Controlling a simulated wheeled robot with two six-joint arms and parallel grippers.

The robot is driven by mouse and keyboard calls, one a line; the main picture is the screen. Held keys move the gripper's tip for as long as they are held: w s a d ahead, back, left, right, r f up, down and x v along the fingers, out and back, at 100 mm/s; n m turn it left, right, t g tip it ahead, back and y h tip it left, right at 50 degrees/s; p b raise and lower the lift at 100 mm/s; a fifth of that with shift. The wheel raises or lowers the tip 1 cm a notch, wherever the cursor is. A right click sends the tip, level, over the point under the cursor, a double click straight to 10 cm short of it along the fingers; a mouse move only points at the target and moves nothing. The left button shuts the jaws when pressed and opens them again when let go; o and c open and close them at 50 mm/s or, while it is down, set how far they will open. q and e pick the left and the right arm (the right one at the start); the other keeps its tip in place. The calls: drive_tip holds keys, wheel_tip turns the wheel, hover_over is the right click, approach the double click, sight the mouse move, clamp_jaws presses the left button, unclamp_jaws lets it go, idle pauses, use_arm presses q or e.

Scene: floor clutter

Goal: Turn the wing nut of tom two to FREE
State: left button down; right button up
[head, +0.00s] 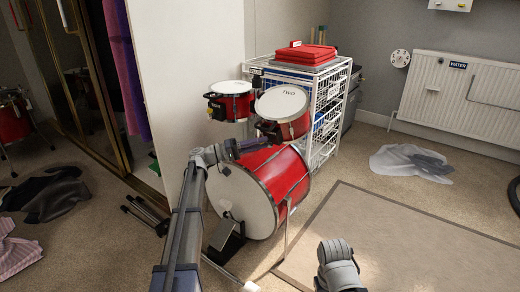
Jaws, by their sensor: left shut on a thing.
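Tom two (282,101) is the red drum with TWO on its white head, tilted above the red bass drum (279,184). My left gripper (262,139) reaches in from the left, just below and left of tom two, at its mount. It is shut on a small part there, which fits the wing nut of tom two. The nut itself is hidden by the fingers or too small to make out, so its setting cannot be read. My right gripper is out of view; only a grey link of my right arm shows at the bottom.
Another red tom (232,101) stands close left of tom two. A white wire rack (325,115) with a red case (306,54) on top stands close behind. A pedal (226,240) is at the bass drum's front. The rug (400,240) at right is clear.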

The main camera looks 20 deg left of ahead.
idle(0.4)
use_arm(q)
drive_tip(key=c, duration=0.9)
unclamp_jaws()
drive_tip(key=shift+a, duration=0.1)
drive_tip(key=v, duration=0.5)
drive_tip(key=r+v, duration=0.1)
drive_tip(key=v, duration=0.5)
drive_tip(key=r+b+v, duration=0.1)
drive_tip(key=v, duration=0.4)
drive_tip(key=shift+s+a+f, duration=0.1)
drive_tip(key=shift+s+a, duration=0.2)
drive_tip(key=shift+a, duration=0.15)
